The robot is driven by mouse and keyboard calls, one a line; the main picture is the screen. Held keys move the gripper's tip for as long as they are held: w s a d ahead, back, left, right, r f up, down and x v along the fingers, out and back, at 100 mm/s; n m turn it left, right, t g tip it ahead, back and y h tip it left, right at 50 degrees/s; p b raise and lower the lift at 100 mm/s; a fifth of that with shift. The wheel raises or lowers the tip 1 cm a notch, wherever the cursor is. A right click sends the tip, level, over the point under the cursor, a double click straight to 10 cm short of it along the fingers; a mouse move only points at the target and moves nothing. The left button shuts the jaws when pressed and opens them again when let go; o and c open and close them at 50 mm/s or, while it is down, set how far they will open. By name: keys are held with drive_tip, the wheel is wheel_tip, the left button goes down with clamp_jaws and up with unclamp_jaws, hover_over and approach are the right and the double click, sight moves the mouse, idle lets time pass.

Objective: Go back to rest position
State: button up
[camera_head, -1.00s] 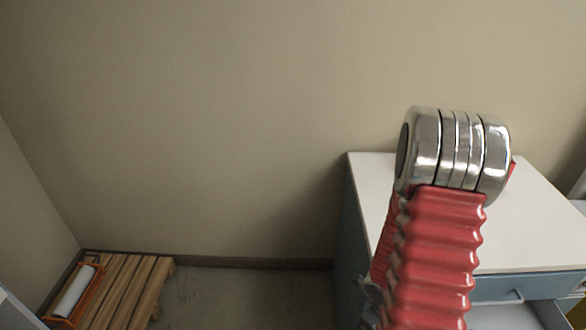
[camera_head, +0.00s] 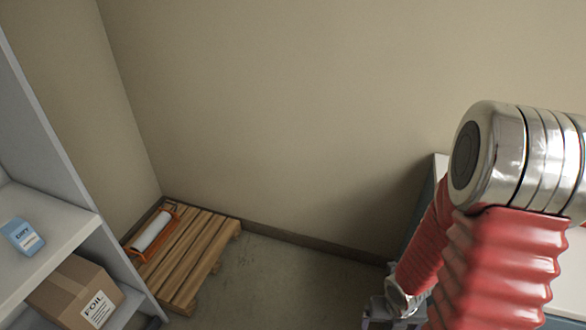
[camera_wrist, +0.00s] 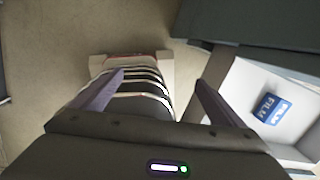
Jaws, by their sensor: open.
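In the wrist view my gripper (camera_wrist: 160,88) is open, its two fingers spread apart with nothing between them. Behind the fingers are a dark banded body and the floor. In the head view my red-sleeved arm with its silver joint fills the right side, and the gripper fingers are not seen there.
A wooden pallet (camera_head: 185,262) with an orange-framed white roller (camera_head: 151,231) lies in the corner. A shelf (camera_head: 72,228) at left holds a blue box (camera_head: 22,237) and a FOIL carton (camera_head: 78,293). A blue FILM box (camera_wrist: 272,108) sits in a white bin (camera_wrist: 236,95). Floor (camera_head: 270,285) beside the pallet is clear.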

drive_tip(key=w+a+r+n+t+y, duration=0.1)
drive_tip(key=w+a+r+n+t, duration=0.25)
drive_tip(key=w+r+n, duration=0.45)
drive_tip(key=w+a+r+n+t+y, duration=0.1)
drive_tip(key=w+a+r+n+t, duration=0.2)
drive_tip(key=w+a+r+n, duration=0.45)
drive_tip(key=s+a+r+n+y, duration=0.2)
drive_tip(key=s+a+r+n, duration=0.2)
drive_tip(key=r+n, duration=0.35)
drive_tip(key=s+a+r+n+y, duration=0.1)
drive_tip(key=s+a+r+n, duration=0.2)
drive_tip(key=s+r+n, duration=0.35)
drive_tip(key=s+d+r+n+g+h, duration=0.1)
drive_tip(key=s+d+r+n+h, duration=0.3)
drive_tip(key=n, duration=0.5)
drive_tip(key=s+d+r, duration=0.1)
drive_tip(key=s+r, duration=0.1)
drive_tip(key=s, duration=0.1)
drive_tip(key=shift+s+d+r, duration=0.2)
drive_tip(key=shift+s+r, duration=0.05)
drive_tip(key=shift+r, duration=0.05)
drive_tip(key=shift+g, duration=0.25)
drive_tip(key=shift+c, duration=0.3)
